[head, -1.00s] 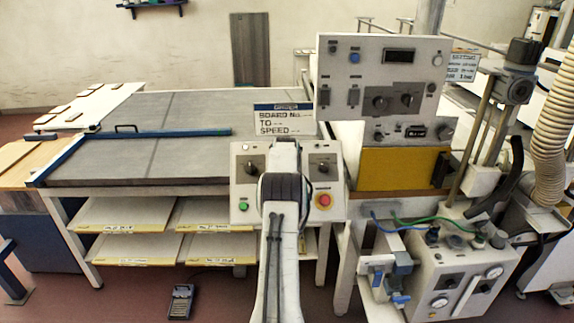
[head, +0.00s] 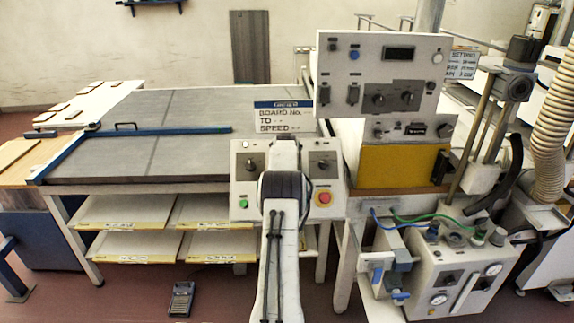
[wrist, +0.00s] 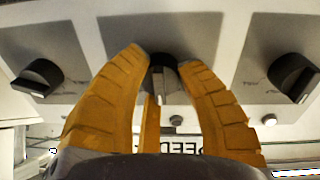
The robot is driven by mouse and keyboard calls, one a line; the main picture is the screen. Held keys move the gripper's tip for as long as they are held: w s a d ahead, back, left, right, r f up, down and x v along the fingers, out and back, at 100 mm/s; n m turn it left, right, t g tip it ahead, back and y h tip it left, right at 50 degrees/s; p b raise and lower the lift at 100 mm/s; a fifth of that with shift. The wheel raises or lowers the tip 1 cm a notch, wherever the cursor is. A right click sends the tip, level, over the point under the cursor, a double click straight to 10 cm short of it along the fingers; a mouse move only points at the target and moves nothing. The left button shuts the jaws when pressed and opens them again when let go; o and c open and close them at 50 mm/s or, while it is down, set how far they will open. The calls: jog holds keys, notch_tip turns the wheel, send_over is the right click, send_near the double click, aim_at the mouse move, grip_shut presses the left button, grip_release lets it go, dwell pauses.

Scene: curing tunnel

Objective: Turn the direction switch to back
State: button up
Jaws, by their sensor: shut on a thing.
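A light grey control box (head: 244,205) stands in front of the grey table. In the head view its left knob (head: 252,163) and right knob (head: 322,165) show, and my arm hides its middle. In the wrist view three dark knobs sit on grey plates. My gripper (wrist: 163,62) has its orange fingers on either side of the middle knob (wrist: 163,82) and is shut on it. The wrist view also shows the left knob (wrist: 38,78) and right knob (wrist: 293,77) apart from the fingers. No label for the direction switch is readable.
A red stop button (head: 323,198) and a green button (head: 243,204) are on the box's front. A sign (head: 284,117) stands behind it. A taller instrument panel (head: 384,75) rises at right. A pedal (head: 181,298) lies on the floor.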

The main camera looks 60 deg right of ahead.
jog(key=shift+w+r, duration=0.1)
jog(key=shift+c, duration=1.1)
jog(key=shift+n+b, duration=0.3)
jog(key=shift+b, duration=0.2)
jog(key=shift+n+b, duration=0.5)
jog(key=shift+b, duration=0.15)
jog(key=shift+w+a+n+b, duration=0.1)
jog(key=shift+n+b, duration=0.65)
jog(key=shift+n, duration=1.35)
grip_shut()
jog(key=shift+r, duration=0.1)
jog(key=o, duration=1.2)
grip_release()
jog(key=shift+w, duration=0.1)
jog(key=shift+f, duration=0.2)
